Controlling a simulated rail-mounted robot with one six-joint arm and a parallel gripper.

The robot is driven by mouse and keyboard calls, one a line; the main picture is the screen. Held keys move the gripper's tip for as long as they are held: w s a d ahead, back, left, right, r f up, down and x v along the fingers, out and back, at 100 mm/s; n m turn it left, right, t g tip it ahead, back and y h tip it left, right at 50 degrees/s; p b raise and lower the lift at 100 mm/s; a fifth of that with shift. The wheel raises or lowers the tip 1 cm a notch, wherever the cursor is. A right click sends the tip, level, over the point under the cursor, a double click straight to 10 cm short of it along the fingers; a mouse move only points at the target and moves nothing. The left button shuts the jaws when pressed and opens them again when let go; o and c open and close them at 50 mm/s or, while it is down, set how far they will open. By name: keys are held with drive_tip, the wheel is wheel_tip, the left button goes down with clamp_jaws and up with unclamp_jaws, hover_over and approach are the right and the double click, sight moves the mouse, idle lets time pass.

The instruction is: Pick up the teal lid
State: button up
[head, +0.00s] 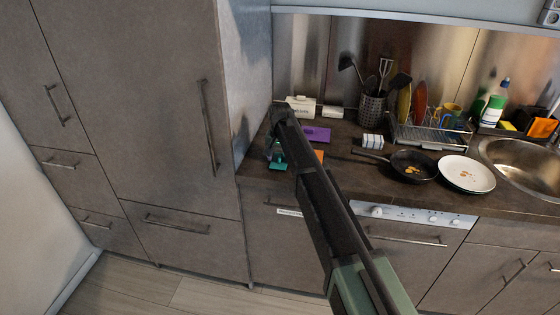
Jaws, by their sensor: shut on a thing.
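The teal lid (278,166) is at the left end of the dark countertop, near its front edge and close to the tall cabinet. My gripper (277,152) is directly over the lid, with its fingers pointing down, and is shut on it. My arm reaches in from the lower right and hides part of the counter. The fingertips are small and dark, so the exact grip is hard to see. I cannot tell whether the lid is touching the counter or slightly above it.
A purple lid (317,134) and a partly hidden orange piece (319,156) lie right of my gripper. White boxes (301,108) stand behind. A pan (413,167), white plate (466,174), utensil holder (371,108) and dish rack (430,133) are farther right. The tall cabinet (150,100) bounds the left.

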sight(280, 156)
wheel_tip(280, 156, up, 20)
drive_tip(key=p, duration=2)
